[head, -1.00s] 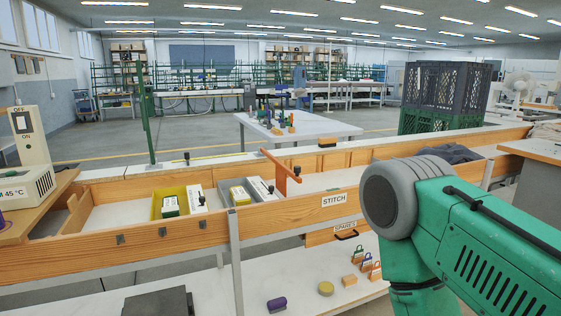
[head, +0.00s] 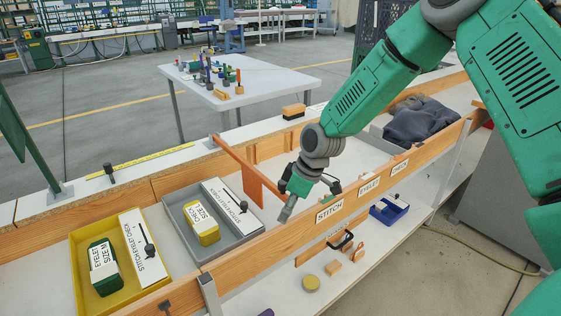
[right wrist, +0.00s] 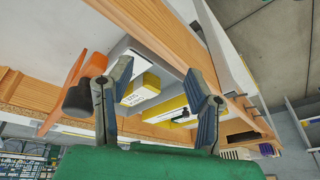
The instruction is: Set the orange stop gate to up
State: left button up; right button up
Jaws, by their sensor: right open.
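The orange stop gate (head: 240,164) is a bar reaching from a post on the back rail across the wooden channel, with a flat plate hanging from it. The bar lies about level rather than raised. My right gripper (head: 288,207) is just right of the plate, near the STITCH label on the front board. In the right wrist view its two fingers (right wrist: 157,74) are apart with nothing between them. There the orange gate (right wrist: 72,80) is left of the fingers, partly hidden by a dark rounded piece. I cannot tell whether the gripper touches the gate. My left gripper is out of view.
A grey tray (head: 208,252) and a yellow tray (head: 75,262) holding boxes stand in the channel left of the gate. A dark cloth (head: 420,120) lies in the channel to the right. A white table (head: 270,82) stands behind.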

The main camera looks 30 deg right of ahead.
aim_at(283, 182)
jog(key=w+d+r+n+p, duration=0.1)
jog(key=w+d+r, duration=0.1)
jog(key=d+r, duration=0.35)
jog(key=w+d+r+n+p, duration=0.1)
jog(key=w+d+r, duration=0.1)
jog(key=r, duration=0.7)
jog(key=shift+t+y, duration=0.3)
jog(key=shift+t, duration=0.1)
jog(key=x, duration=1.4)
jog(key=shift+w+d+f, duration=0.1)
jog(key=shift+d, duration=0.15)
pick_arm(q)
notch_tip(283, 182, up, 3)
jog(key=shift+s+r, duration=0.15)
pick_arm(e)
jog(key=shift+a, duration=0.1)
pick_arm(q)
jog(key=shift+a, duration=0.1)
pick_arm(e)
grip_shut()
